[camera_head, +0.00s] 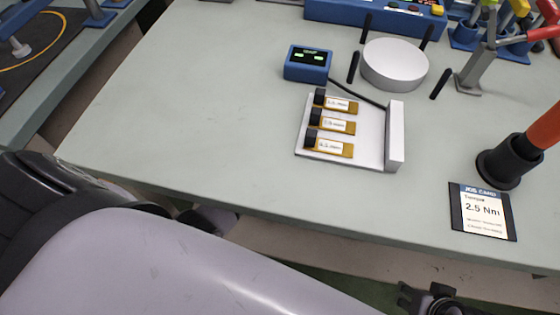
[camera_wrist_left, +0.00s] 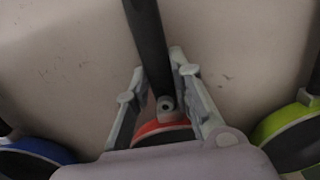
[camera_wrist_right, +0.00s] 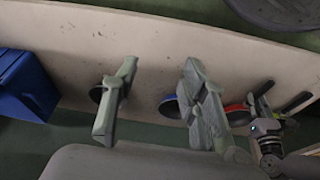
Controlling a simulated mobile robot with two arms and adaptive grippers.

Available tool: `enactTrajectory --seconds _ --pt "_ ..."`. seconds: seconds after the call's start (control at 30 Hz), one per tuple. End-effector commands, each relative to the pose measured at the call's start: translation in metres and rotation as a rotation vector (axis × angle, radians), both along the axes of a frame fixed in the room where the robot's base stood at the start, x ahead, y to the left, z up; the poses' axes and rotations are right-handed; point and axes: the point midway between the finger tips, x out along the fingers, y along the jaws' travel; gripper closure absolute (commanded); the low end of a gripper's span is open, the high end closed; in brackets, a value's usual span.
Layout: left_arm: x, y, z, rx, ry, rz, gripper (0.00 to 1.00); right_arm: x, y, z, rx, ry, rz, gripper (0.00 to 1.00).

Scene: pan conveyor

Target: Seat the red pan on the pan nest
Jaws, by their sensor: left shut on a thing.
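My left gripper (camera_wrist_left: 160,78) is shut on the black handle (camera_wrist_left: 148,40) of the red pan (camera_wrist_left: 162,128). Only part of the red rim shows in the left wrist view; my wrist hides the rest. The red pan also shows in the right wrist view (camera_wrist_right: 238,112), beside my left gripper (camera_wrist_right: 268,130). My right gripper (camera_wrist_right: 160,80) is open, with its fingers well apart and nothing between them. A white round block (camera_head: 395,68) with dark upright pegs around it stands at the back of the table in the head view; I cannot tell whether it is the pan nest.
A blue pan (camera_wrist_left: 35,155) and a green pan (camera_wrist_left: 290,135) lie either side of the red pan on a pale surface. A blue bin (camera_wrist_right: 28,85) is at the left. The table holds a vial tray (camera_head: 375,160) and a torque card (camera_head: 483,211); its left part is clear.

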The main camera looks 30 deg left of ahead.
Motion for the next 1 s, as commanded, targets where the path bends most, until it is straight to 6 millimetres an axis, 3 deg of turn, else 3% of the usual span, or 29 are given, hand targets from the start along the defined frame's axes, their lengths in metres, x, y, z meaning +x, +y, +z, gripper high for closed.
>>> enactTrajectory --seconds 0.13,0.7,1.0 --pt "0.002 0.0 0.008 0.0 -0.004 0.0 1.0 0.003 0.0 -0.003 0.001 -0.004 0.0 0.6" --pt "0.002 0.0 0.075 0.0 -0.005 0.001 1.0 0.014 0.004 -0.112 -0.002 0.064 0.008 0.6" --pt "0.002 0.0 0.097 0.0 -0.004 0.001 1.0 0.008 0.004 -0.146 -0.004 0.081 0.012 0.6"
